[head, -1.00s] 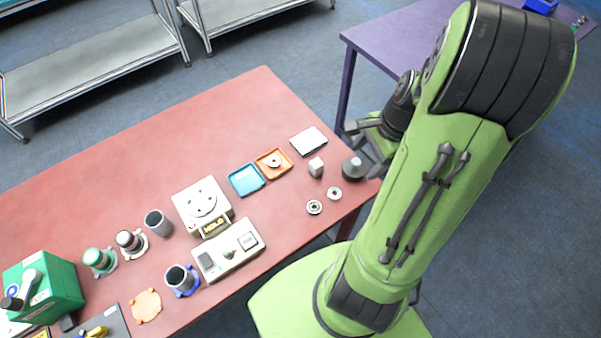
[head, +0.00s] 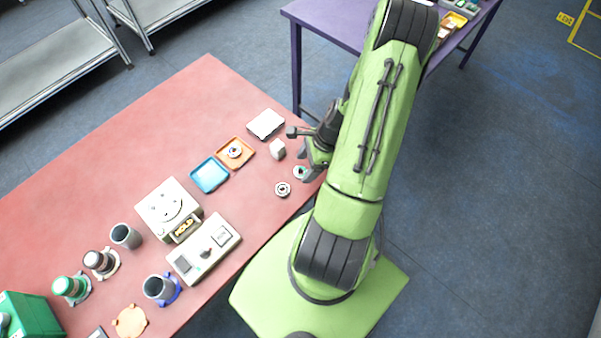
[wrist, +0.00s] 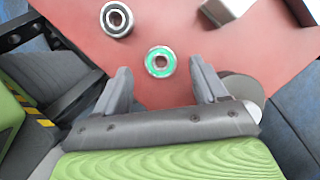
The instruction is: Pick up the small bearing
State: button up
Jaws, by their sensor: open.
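A small bearing with a green face (wrist: 160,61) lies flat on the red table, between and just beyond my fingertips in the wrist view. In the head view this bearing (head: 299,172) is partly covered by my gripper. A slightly larger-looking, dark-faced bearing (wrist: 117,19) lies to its upper left in the wrist view; it also shows in the head view (head: 283,189). Another bearing (head: 235,150) sits in the orange tray (head: 222,158). My gripper (wrist: 160,72) is open and empty, its fingers on either side of the green-faced bearing's line, apart from it.
A dark round object (wrist: 240,87) stands close by my right finger in the wrist view. A grey block (head: 277,149), a white box (head: 266,123) and a blue tray (head: 209,175) are nearby.

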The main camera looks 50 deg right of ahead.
aim_at(304, 171)
jog(key=shift+x, duration=1.15)
jog(key=c, duration=1.2)
jog(key=shift+o, duration=0.2)
notch_tip(304, 171, up, 10)
jog(key=p, duration=0.2)
